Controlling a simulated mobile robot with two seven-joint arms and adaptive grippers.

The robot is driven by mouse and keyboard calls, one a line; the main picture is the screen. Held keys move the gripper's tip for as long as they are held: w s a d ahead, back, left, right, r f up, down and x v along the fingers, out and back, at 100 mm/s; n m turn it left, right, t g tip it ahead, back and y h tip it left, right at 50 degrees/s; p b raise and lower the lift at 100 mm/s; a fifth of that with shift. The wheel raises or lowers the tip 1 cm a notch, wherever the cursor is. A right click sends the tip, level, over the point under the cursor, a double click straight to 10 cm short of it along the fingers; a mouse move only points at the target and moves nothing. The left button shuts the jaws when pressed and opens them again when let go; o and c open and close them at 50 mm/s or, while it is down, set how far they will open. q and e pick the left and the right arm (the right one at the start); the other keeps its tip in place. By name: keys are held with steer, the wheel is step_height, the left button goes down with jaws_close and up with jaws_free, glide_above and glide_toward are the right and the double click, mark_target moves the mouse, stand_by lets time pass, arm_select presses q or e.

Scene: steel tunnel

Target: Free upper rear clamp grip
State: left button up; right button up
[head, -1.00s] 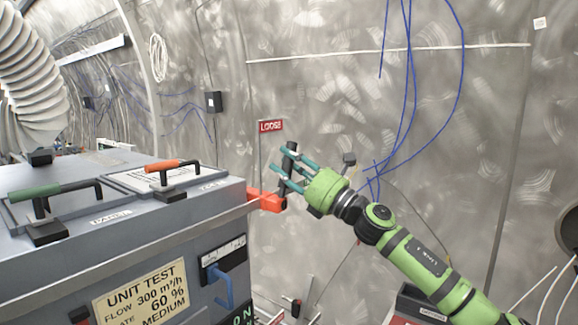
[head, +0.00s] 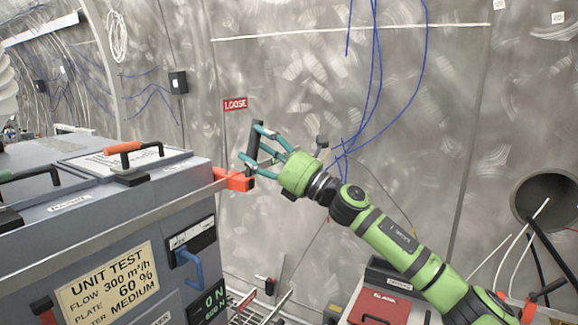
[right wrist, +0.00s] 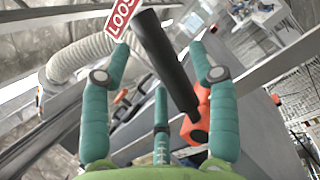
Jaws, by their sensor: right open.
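The upper rear clamp has an orange body (head: 236,180) at the grey unit's far right corner and an upright black grip (head: 256,135). A red LOOSE tag (head: 235,104) stands beside it. My right gripper (head: 251,143) is open at the grip, coming from the right. In the right wrist view the black grip (right wrist: 167,60) runs between the spread teal fingers of my right gripper (right wrist: 159,58), with the orange body (right wrist: 198,118) below it. I cannot tell whether any finger touches the grip. My left gripper is not in view.
The grey unit (head: 105,225) fills the left, with an orange lid handle (head: 124,147), a blue lever (head: 190,267) and a UNIT TEST label. Blue cables (head: 377,80) hang behind my right arm. A red case (head: 380,308) is below it.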

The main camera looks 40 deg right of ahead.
steer(key=v, duration=1)
steer(key=shift+r, duration=0.1)
stand_by(0.4)
